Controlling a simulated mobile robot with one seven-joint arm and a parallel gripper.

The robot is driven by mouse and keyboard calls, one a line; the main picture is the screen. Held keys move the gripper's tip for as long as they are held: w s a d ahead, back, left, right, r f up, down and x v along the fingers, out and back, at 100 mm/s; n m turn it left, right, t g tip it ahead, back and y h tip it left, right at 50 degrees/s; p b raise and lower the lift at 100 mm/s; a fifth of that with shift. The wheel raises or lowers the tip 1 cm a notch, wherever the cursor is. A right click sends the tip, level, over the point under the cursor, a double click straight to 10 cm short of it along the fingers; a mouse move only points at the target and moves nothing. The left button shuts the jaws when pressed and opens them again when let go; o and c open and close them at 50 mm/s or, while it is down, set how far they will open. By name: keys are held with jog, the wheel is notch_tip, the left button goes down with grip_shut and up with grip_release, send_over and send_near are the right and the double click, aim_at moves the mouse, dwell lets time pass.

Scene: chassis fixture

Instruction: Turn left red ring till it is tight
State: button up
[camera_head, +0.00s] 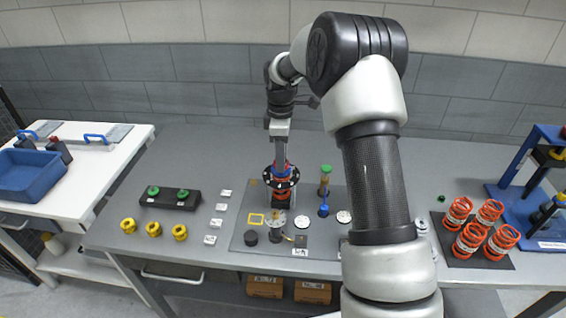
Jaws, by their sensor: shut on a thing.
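My gripper (280,164) points straight down over the grey fixture plate (240,238), at the plate's back left. It is shut on the left red ring (281,170) at the top of a fixture. Below the ring is a dark round flange (269,182) with small pale spots. Under the flange is a red-orange part (283,200), perhaps a spring. The fingers and flange hide much of the ring, so I cannot tell how tight it sits. To the right stands a post with a green top (326,169) and a blue part (323,210) in front of it.
Several orange springs (470,238) stand on a dark mat at right, near a blue rack (520,200). A blue bin (25,172) sits on a side table.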

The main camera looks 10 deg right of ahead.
jog(key=m, duration=1.2)
jog(key=shift+m, duration=0.3)
jog(key=o, duration=0.8)
jog(key=shift+r+p, duration=0.35)
jog(key=shift+r, duration=3.2)
